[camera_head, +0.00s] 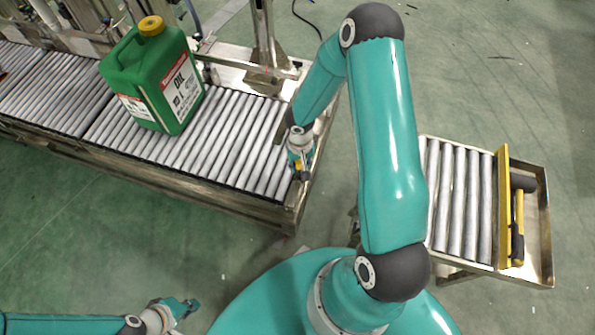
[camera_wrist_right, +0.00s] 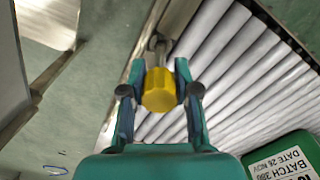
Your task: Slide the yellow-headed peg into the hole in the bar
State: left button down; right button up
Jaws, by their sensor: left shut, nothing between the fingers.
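My right gripper (camera_head: 301,172) is low beside the right end of the long roller conveyor. In the right wrist view its two fingers (camera_wrist_right: 160,75) are closed against both sides of the yellow head of the peg (camera_wrist_right: 160,90). A little yellow also shows at this gripper in the head view. A small grey metal piece (camera_wrist_right: 159,43) shows just beyond the head; I cannot tell whether it is the peg's shank or part of the bar. The hole is not visible. My left gripper (camera_head: 184,307) is shut and empty at the lower left, far from the peg.
The roller conveyor (camera_head: 165,150) carries a green oil can (camera_head: 155,80); the can also shows in the right wrist view (camera_wrist_right: 285,155). A metal post (camera_head: 263,45) stands behind the conveyor. At right, a small roller cart (camera_head: 460,195) holds a yellow-and-black tool (camera_head: 518,215). Green floor lies open between.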

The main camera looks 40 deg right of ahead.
grip_shut()
jog(key=shift+w+r, duration=0.2)
jog(key=shift+r, duration=0.45)
dwell(0.4)
jog(key=shift+r+p, duration=1.85)
jog(key=shift+r, duration=0.7)
jog(key=shift+s, duration=0.2)
jog(key=w+d+r+m, duration=0.2)
jog(key=w+d+m, duration=0.1)
jog(key=d, duration=0.4)
jog(key=w+d+r+m, duration=0.1)
jog(key=w+d+m, duration=0.2)
jog(key=d, duration=0.4)
jog(key=shift+w+r, duration=0.4)
jog(key=shift+w, duration=0.4)
